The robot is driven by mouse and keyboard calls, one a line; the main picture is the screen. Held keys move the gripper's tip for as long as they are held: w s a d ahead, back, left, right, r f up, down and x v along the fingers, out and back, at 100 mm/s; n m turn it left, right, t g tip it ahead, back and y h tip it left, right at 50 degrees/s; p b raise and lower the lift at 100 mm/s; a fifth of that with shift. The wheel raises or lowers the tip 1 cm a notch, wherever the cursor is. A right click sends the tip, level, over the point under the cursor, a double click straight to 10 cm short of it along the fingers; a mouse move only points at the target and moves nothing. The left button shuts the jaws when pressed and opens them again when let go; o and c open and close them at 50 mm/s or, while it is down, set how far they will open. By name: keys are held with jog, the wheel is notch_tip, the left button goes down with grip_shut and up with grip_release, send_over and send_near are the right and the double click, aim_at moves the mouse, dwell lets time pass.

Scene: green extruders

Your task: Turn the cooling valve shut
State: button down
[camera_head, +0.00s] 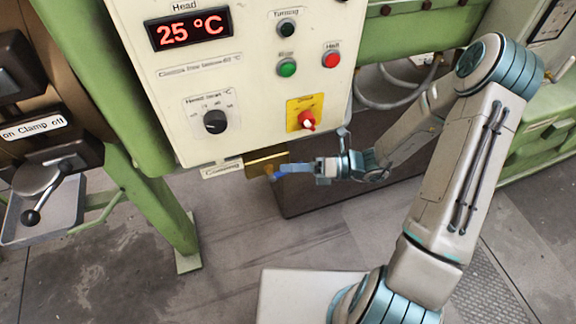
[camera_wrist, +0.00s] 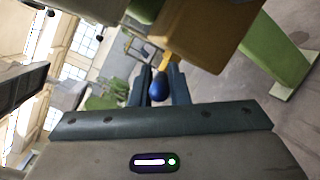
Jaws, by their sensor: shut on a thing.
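The cooling valve is a brass-coloured block (camera_head: 266,163) under the control box, beside a label that seems to read "Cooling". A blue handle (camera_head: 278,175) sticks out at its lower edge. In the wrist view the brass block (camera_wrist: 205,32) is at the top, and the blue rounded handle end (camera_wrist: 158,89) lies between the fingers. My gripper (camera_head: 290,169) reaches in from the right, and its fingers (camera_wrist: 158,84) are shut on the blue handle. The finger contact is partly hidden in the head view.
The cream control box (camera_head: 230,105) hangs just above my gripper, with a red-yellow switch (camera_head: 307,120), a black knob (camera_head: 215,122) and buttons. A green machine leg (camera_head: 170,210) stands to the left. The floor below is open.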

jog(key=c, duration=1.7)
grip_release()
jog(key=d, duration=0.4)
jog(key=d+b, duration=0.1)
jog(key=d, duration=0.4)
jog(key=w+d, duration=0.1)
jog(key=d, duration=0.4)
jog(key=shift+r+b, duration=0.2)
jog(key=shift+b, duration=0.15)
